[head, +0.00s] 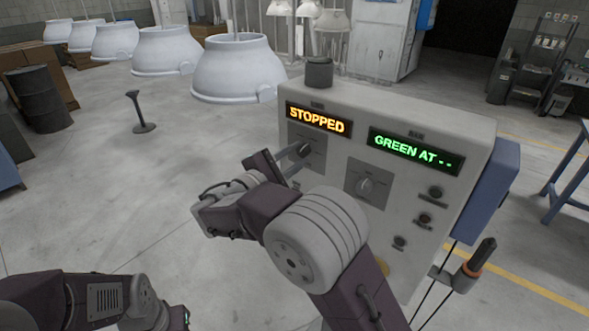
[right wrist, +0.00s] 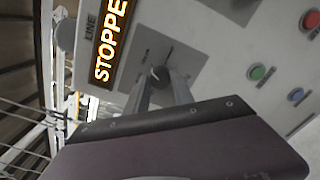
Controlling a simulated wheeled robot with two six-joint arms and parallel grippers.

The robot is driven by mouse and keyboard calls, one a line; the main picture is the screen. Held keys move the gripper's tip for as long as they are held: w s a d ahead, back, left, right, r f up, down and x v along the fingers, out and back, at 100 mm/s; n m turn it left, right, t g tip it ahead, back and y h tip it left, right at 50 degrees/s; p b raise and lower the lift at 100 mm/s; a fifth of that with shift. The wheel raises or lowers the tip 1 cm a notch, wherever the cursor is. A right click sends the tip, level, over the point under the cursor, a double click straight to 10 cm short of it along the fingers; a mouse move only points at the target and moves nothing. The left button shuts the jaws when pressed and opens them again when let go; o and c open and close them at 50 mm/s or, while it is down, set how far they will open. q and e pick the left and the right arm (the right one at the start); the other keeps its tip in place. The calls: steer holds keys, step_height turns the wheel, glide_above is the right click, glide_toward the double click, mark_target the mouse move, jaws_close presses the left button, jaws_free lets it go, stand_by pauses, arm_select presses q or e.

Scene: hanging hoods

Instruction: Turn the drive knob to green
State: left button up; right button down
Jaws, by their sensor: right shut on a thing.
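The grey control panel (head: 335,93) has an amber display (head: 318,119) reading STOPPED and a green-lit display (head: 414,150) reading GREEN AT - -. A left knob (right wrist: 160,74) sits below the STOPPED display. My right gripper (head: 299,154) is shut on this knob, one finger on each side, as the right wrist view also shows (right wrist: 166,88). The fingers hide much of the knob, and its label is too small to read.
White hoods (head: 238,70) hang at the left. An orange-collared dark handle (head: 480,258) stands at the right.

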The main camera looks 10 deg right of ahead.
steer(key=shift+m+b, duration=0.5)
steer(key=shift+b, duration=0.1)
steer(key=shift+r, duration=0.15)
steer(key=c, duration=1.5)
jaws_free()
steer(key=o, duration=0.4)
steer(key=shift+w+d, duration=0.1)
steer(key=shift+w, duration=0.1)
steer(key=shift+w+d+f, duration=0.2)
steer(key=shift+w, duration=0.05)
steer(key=shift+s+a, duration=0.3)
steer(key=shift+a, duration=0.05)
steer(key=b+v, duration=0.1)
steer(key=v, duration=0.7)
steer(key=shift+a+b, duration=0.1)
steer(key=shift+b, duration=0.25)
